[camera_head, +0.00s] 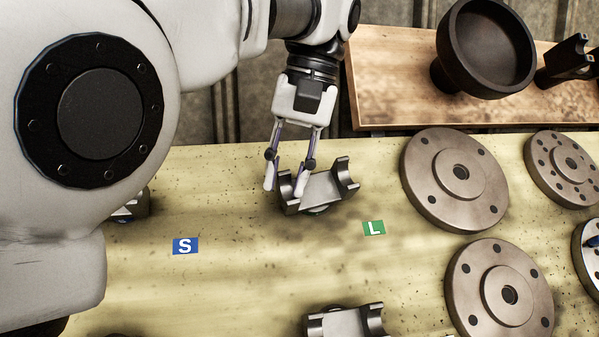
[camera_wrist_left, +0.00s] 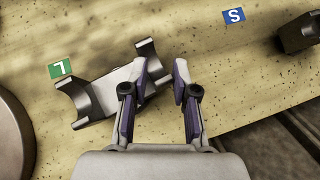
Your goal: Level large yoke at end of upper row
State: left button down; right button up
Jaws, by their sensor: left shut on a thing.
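The large yoke (camera_head: 322,188) is a grey metal part with two curved ears, at the upper middle of the table in the head view. It sits tilted, its right ear higher in the picture than its left, close to the green L label (camera_head: 374,228). My left gripper (camera_head: 286,188) reaches down from above and is shut on the yoke's left end. In the left wrist view the yoke (camera_wrist_left: 100,92) extends left from the fingers (camera_wrist_left: 172,80), beside the L label (camera_wrist_left: 61,68). The fingers hide part of the gripped end. My right gripper is out of view.
Another yoke (camera_head: 345,322) lies at the front edge of the picture. Round flanges (camera_head: 440,205) stand to the right. The blue S label (camera_head: 185,246) is left, with free table around it. A wooden board (camera_head: 400,85) with a dark cup-shaped part (camera_head: 488,50) is behind.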

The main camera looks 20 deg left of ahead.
pick_arm(q)
jog(key=shift+f, duration=0.3)
jog(key=c, duration=0.9)
grip_release()
jog(key=shift+o, duration=0.4)
jog(key=shift+w+a, duration=0.3)
jog(key=shift+a, duration=0.15)
jog(key=shift+s+d+r, duration=0.1)
jog(key=shift+d, duration=0.05)
